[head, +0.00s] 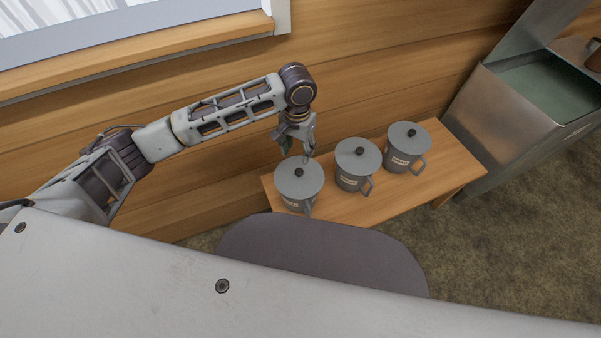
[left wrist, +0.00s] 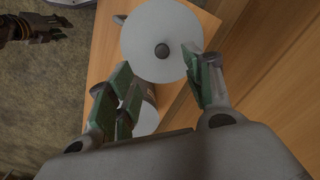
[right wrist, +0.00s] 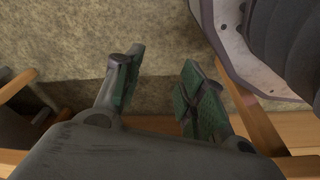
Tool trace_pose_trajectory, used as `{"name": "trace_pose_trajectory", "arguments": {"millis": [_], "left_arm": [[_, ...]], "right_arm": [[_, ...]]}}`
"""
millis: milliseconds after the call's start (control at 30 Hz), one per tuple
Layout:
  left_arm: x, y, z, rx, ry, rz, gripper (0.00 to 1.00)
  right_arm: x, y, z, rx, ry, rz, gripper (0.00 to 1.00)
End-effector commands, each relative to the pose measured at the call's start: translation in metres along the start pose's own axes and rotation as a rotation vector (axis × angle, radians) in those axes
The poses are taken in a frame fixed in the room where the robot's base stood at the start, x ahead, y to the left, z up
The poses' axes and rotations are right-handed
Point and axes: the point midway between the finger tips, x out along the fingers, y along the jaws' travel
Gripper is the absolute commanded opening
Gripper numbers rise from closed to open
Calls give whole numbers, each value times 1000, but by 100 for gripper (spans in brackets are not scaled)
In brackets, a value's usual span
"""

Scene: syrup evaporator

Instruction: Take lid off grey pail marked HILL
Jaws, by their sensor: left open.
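Three grey pails with flat grey lids and black knobs stand in a row: left pail (head: 299,184), middle pail (head: 355,166), right pail (head: 405,149). Each has a pale label, too small to read, so I cannot tell which is HILL. My left gripper (head: 301,146) is open, pointing down just above and behind the left pail's knob. In the left wrist view, a lid (left wrist: 145,32) with its knob (left wrist: 162,50) shows beyond the parted fingers (left wrist: 156,62), apart from them. My right gripper (right wrist: 164,58) is open and empty above the floor.
The pails stand on a low wooden bench (head: 445,168) along a plank wall (head: 370,60). A metal evaporator-like box (head: 510,115) stands to the right. A window (head: 120,30) is at upper left. Carpet-like floor (head: 510,230) is clear in front of the bench.

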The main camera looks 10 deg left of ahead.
Motion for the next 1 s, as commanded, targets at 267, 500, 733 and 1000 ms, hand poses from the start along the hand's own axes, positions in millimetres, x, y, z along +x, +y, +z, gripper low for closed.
{"name": "trace_pose_trajectory", "arguments": {"millis": [267, 500, 733, 1000], "left_arm": [[1, 0, 0, 0, 0, 0, 51], [3, 0, 0, 0, 0, 0, 51], [19, 0, 0, 0, -1, -1, 51], [48, 0, 0, 0, -1, 0, 51]], "right_arm": [[-3, -1, -2, 0, 1, -2, 40], [-4, -1, -3, 0, 1, -2, 40], [-11, -4, -8, -1, -1, -6, 40], [-31, -9, -16, -2, -10, -16, 40]]}}
